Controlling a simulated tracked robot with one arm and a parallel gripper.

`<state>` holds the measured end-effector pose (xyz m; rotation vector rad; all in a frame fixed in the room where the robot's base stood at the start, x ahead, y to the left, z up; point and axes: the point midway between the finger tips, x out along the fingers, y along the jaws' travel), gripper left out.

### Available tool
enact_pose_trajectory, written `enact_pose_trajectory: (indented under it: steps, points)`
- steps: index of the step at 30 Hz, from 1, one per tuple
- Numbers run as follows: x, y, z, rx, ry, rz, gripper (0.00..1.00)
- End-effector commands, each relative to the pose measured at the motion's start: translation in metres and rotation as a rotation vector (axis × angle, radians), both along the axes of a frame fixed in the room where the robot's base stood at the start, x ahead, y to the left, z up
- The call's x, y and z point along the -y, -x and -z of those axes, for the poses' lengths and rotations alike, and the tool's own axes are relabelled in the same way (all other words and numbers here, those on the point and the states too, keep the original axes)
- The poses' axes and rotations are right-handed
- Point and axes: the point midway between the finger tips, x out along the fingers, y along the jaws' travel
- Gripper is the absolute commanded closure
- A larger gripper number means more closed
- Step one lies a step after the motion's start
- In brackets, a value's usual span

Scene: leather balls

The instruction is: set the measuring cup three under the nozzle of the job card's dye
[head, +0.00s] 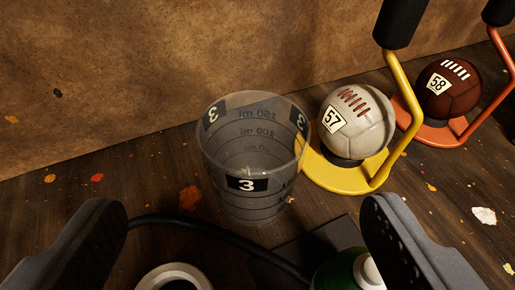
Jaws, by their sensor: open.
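The clear measuring cup three (250,201) stands upright on the dark wooden surface in the middle of the head view. It has dark labels with a white 3 and volume lines, and looks empty. My gripper (243,208) is open, one finger low on the left and one low on the right. The cup appears between and beyond the fingertips, with gaps on both sides. No nozzle can be made out for certain, and no job card can be identified.
A white ball 57 (365,138) sits on a yellow stand (335,176) right of the cup, very close to it. A brown ball 58 (433,99) sits on an orange stand (447,136). A black cable (205,223), pale ring (150,278) and green container (328,272) lie in front.

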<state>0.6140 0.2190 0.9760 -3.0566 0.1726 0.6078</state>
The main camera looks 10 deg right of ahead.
Motion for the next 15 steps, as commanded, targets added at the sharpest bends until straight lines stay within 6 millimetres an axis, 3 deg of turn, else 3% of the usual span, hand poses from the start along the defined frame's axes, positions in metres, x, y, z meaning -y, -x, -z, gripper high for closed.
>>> enact_pose_trajectory:
  steps: [11, 15]
  points:
    - [0.004, -0.022, 0.009, -0.001, -0.003, 0.001, 0.19]
    - [0.01, -0.039, 0.014, -0.001, -0.002, 0.004, 0.19]
